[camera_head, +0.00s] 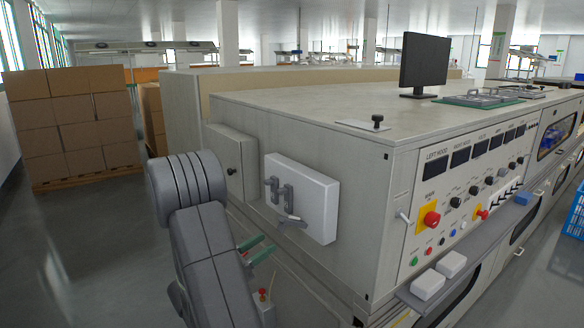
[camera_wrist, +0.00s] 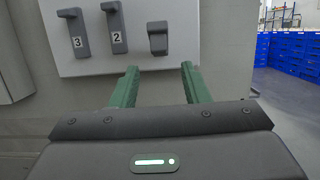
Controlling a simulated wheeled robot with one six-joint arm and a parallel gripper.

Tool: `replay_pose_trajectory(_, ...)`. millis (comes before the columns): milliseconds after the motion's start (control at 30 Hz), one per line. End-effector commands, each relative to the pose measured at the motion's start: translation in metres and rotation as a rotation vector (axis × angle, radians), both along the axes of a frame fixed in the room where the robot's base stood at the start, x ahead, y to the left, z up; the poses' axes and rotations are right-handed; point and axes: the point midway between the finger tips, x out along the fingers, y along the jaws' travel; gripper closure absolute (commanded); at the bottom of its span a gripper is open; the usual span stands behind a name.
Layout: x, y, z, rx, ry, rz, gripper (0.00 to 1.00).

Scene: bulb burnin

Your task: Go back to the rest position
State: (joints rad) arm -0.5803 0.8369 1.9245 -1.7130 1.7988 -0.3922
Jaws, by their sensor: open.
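My gripper (camera_wrist: 156,88) shows in the wrist view with its two green fingers apart and nothing between them. It points at a white panel (camera_wrist: 165,60) on the machine's side, just below three grey handles. Two handles carry the labels 3 (camera_wrist: 76,38) and 2 (camera_wrist: 114,30); the right handle (camera_wrist: 157,40) has no readable label. In the head view my gripper (camera_head: 257,250) is low and left of the white panel (camera_head: 318,205), with my arm reaching up from the bottom. I cannot tell the exact gap to the panel.
The large beige machine (camera_head: 300,105) fills the middle and right, with a control panel of buttons and a monitor (camera_head: 425,62) on top. Stacked cardboard boxes (camera_head: 70,125) stand at the left. The floor (camera_head: 90,250) left of my arm is clear. Blue crates (camera_wrist: 287,62) stand farther off.

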Motion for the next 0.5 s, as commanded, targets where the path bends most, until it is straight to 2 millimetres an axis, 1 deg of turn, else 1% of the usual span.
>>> replay_pose_trajectory(33, 0.005, -0.008, 0.003, 0.002, -0.002, -0.003, 0.58)
replay_pose_trajectory(200, 0.018, -0.026, 0.009, 0.001, -0.003, -0.001, 0.58)
replay_pose_trajectory(333, 0.026, -0.036, 0.013, 0.0, -0.002, 0.0, 0.58)
replay_pose_trajectory(500, 0.032, -0.043, 0.016, 0.0, -0.003, 0.002, 0.58)
